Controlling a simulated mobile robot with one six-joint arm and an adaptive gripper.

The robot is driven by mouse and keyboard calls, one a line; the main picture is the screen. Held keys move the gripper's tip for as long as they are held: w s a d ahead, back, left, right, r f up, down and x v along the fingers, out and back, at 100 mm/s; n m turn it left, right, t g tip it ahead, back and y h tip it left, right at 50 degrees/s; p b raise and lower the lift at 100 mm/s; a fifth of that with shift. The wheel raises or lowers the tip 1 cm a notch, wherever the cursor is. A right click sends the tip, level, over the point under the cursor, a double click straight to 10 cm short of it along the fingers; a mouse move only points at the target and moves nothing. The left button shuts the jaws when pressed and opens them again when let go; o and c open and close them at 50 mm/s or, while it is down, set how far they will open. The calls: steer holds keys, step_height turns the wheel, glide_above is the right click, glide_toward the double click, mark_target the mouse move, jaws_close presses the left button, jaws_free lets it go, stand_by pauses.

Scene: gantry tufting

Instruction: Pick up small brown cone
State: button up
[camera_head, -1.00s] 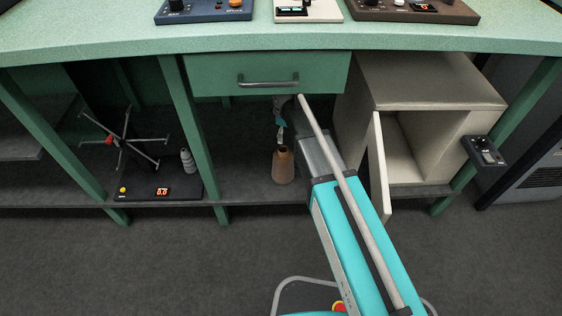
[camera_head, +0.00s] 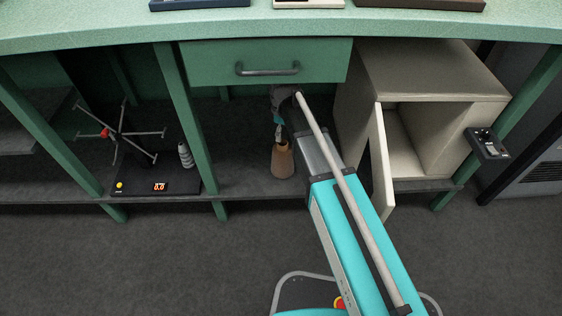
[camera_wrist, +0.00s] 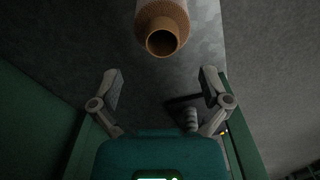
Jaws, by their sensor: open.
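The small brown cone (camera_head: 282,161) stands upright on the dark lower shelf (camera_head: 236,182), under the green drawer. In the wrist view, the brown cone (camera_wrist: 163,27) is at the top centre, its open narrow end facing the camera and its upper part cut off by the frame edge. My gripper (camera_head: 279,138) is right by the top of the cone in the head view, partly hidden by my arm. In the wrist view, my gripper (camera_wrist: 160,80) is open, its two fingers spread wide with nothing between them. The cone lies beyond the fingertips; I cannot tell if they touch.
A green drawer (camera_head: 266,63) hangs above the cone. A beige cabinet (camera_head: 428,75) with an open door (camera_head: 381,163) stands at right. A green post (camera_head: 187,118) separates the cone from a grey spool (camera_head: 185,155) and a winder (camera_head: 121,133) at left.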

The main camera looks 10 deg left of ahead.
mark_target(283, 143)
steer(key=shift+f, duration=0.15)
steer(key=f+b, duration=0.5)
steer(key=shift+s+d, duration=0.1)
steer(key=shift+s, duration=0.1)
stand_by(0.4)
steer(key=shift+r, duration=0.1)
stand_by(0.5)
jaws_close()
stand_by(0.3)
steer(key=shift+r, duration=0.15)
